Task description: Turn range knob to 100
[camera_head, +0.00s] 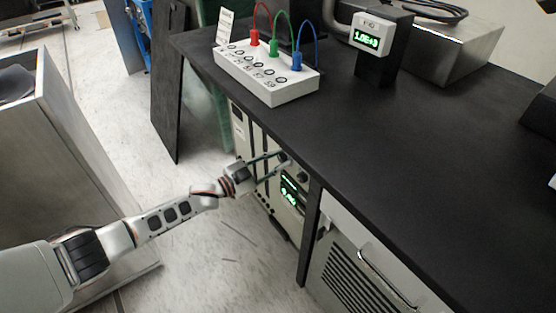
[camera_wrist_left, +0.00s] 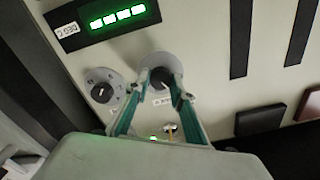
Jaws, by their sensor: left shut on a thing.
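My left gripper (camera_head: 280,158) reaches the front of a pale instrument panel (camera_head: 262,192) below the black bench top. In the left wrist view my left gripper (camera_wrist_left: 162,86) has its teal fingers shut on a round dark knob (camera_wrist_left: 160,72) with a grey disc behind it. A second dark knob (camera_wrist_left: 102,90) with a white pointer and markings around it sits to the left, untouched. The small labels are too small to read, so I cannot tell which knob is named range. A green lit display (camera_wrist_left: 118,18) is above the knobs. My right gripper is not in view.
The black bench top (camera_head: 450,180) overhangs the panel. On it stand a white terminal box (camera_head: 265,75) with red, green and blue leads and a small gauge reading 1.0E+3 (camera_head: 370,38). A metal cabinet (camera_head: 80,150) is at left; floor lies between.

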